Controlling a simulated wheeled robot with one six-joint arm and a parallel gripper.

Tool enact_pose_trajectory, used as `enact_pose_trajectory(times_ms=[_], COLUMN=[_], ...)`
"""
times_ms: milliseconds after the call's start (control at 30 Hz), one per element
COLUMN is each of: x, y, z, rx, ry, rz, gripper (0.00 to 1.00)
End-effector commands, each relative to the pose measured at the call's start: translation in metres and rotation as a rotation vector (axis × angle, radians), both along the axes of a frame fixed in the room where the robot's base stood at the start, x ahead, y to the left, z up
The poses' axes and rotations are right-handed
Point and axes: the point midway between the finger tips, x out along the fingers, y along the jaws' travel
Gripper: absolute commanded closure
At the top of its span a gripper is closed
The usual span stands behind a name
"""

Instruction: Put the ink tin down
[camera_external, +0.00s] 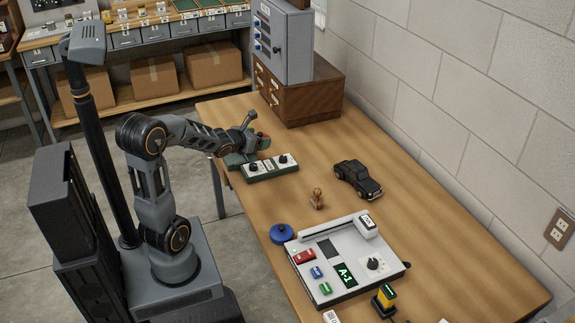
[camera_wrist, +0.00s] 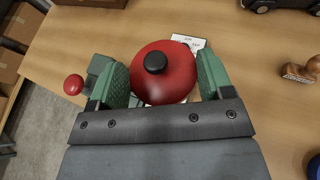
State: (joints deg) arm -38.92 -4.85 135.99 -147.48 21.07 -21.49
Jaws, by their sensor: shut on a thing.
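The ink tin is a round red tin (camera_wrist: 170,85) with a black knob on its lid. In the wrist view it sits between the two green fingers of my gripper (camera_wrist: 165,78), which is shut on it.
A black toy truck (camera_external: 357,179), a wooden stamp (camera_external: 317,199), a blue round tin (camera_external: 282,234) and a white board (camera_external: 330,248) with small coloured blocks stand on the table (camera_external: 440,262). A wooden drawer cabinet (camera_external: 315,100) is at the back. Bare tabletop lies between cabinet and truck.

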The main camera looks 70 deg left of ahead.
Motion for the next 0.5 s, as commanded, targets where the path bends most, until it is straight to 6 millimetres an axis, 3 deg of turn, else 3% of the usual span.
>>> enact_pose_trajectory(times_ms=[267,500], x=[0.046,0.073], y=[-0.076,-0.170], z=[0.012,0.017], rx=[0.003,-0.002], ry=[0.006,0.004], rz=[-0.250,-0.527], gripper=[0.73,0.73])
